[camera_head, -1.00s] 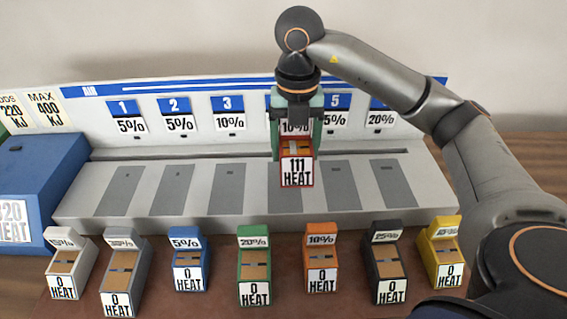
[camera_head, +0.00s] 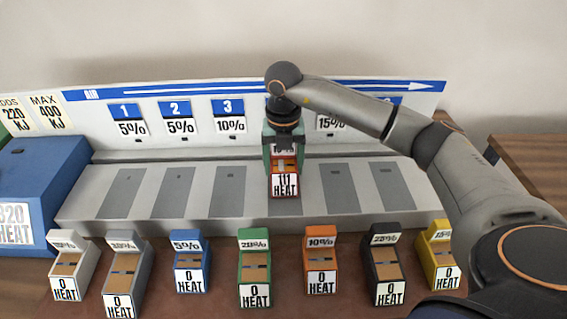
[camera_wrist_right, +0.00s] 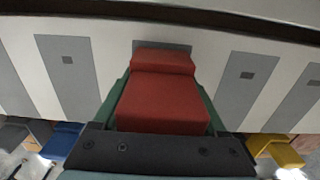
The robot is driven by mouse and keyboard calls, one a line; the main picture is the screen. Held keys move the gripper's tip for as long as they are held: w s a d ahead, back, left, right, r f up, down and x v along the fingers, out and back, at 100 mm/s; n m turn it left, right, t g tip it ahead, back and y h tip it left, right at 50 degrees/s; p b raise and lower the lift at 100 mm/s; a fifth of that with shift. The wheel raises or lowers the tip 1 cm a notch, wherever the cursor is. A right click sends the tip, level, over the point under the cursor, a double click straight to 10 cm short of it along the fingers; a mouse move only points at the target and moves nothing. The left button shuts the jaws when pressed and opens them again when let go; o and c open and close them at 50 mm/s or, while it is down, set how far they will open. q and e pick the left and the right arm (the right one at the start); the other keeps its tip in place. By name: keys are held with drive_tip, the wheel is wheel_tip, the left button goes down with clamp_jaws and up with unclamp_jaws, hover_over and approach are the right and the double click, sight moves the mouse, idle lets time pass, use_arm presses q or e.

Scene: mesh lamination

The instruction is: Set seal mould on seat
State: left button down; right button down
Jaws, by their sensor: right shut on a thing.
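A red-orange mould (camera_head: 285,184) with a white label reading 111 HEAT is in my right gripper (camera_head: 283,160). The gripper's green fingers are shut on the mould's sides. In the wrist view the mould's red body (camera_wrist_right: 162,103) lies between the fingers, over a grey seat strip (camera_wrist_right: 150,44). In the head view the mould hides most of that strip, right of the strip (camera_head: 229,190) below panel 3. I cannot tell whether the mould touches the seat. My left gripper is not in view.
The pale bench (camera_head: 253,203) has several grey seat strips, the visible ones bare. A row of small moulds labelled 0 HEAT stands in front, including a green one (camera_head: 254,271) and an orange one (camera_head: 321,265). A blue box (camera_head: 40,175) stands left. A panelled board (camera_head: 80,115) rises behind.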

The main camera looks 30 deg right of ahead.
sight(284, 160)
drive_tip(key=shift+f, duration=0.15)
unclamp_jaws()
wheel_tip(284, 160, up, 12)
drive_tip(key=shift+r, duration=0.2)
idle(0.4)
